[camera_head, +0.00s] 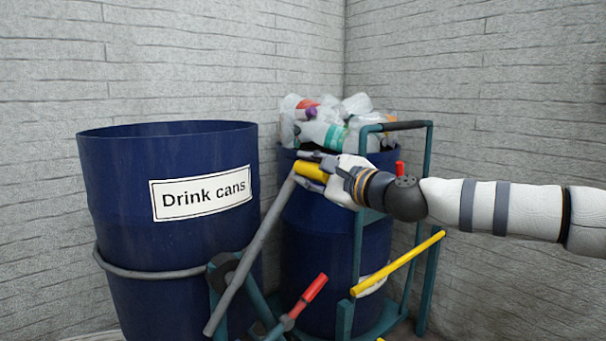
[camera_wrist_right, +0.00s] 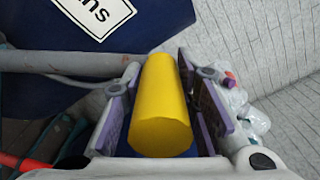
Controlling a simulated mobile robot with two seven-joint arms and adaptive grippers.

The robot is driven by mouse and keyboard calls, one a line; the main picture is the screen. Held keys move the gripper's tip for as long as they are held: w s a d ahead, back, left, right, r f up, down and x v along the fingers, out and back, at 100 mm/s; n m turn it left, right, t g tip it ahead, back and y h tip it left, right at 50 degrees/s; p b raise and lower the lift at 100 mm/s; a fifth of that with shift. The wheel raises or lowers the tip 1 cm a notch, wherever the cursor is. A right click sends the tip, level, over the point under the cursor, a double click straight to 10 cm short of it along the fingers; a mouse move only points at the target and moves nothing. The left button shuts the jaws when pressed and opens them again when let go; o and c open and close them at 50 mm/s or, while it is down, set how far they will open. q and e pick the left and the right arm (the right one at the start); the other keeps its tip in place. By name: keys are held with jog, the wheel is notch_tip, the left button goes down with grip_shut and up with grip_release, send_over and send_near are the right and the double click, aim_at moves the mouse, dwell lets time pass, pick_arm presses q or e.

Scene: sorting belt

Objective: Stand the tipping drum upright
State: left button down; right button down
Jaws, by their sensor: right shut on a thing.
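The dark blue drum (camera_head: 110,200) labelled "Drink cans" is at the left in the head view, held in a grey ring on a teal stand. Its label slants and its body looks somewhat tilted; I cannot tell by how much. A grey lever (camera_head: 256,245) rises beside it to a yellow grip (camera_head: 312,171). My right gripper (camera_head: 315,168) is shut around this grip. In the right wrist view, the yellow grip (camera_wrist_right: 162,105) lies between the finger pads, and part of the drum (camera_wrist_right: 165,15) shows behind. My left gripper is not in view.
A second blue drum (camera_head: 310,240) full of plastic bottles (camera_head: 335,120) stands behind my right gripper, in a teal frame with a yellow bar (camera_head: 398,263). A red-handled lever (camera_head: 313,288) sticks up low between the drums. Grey brick walls (camera_head: 480,90) close off the back.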

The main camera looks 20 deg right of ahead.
jog(key=shift+w+d, duration=0.1)
jog(key=shift+d, duration=0.25)
jog(key=c, duration=1.2)
grip_release()
jog(key=shift+c, duration=0.2)
jog(key=shift+d, duration=0.15)
jog(key=v, duration=1.2)
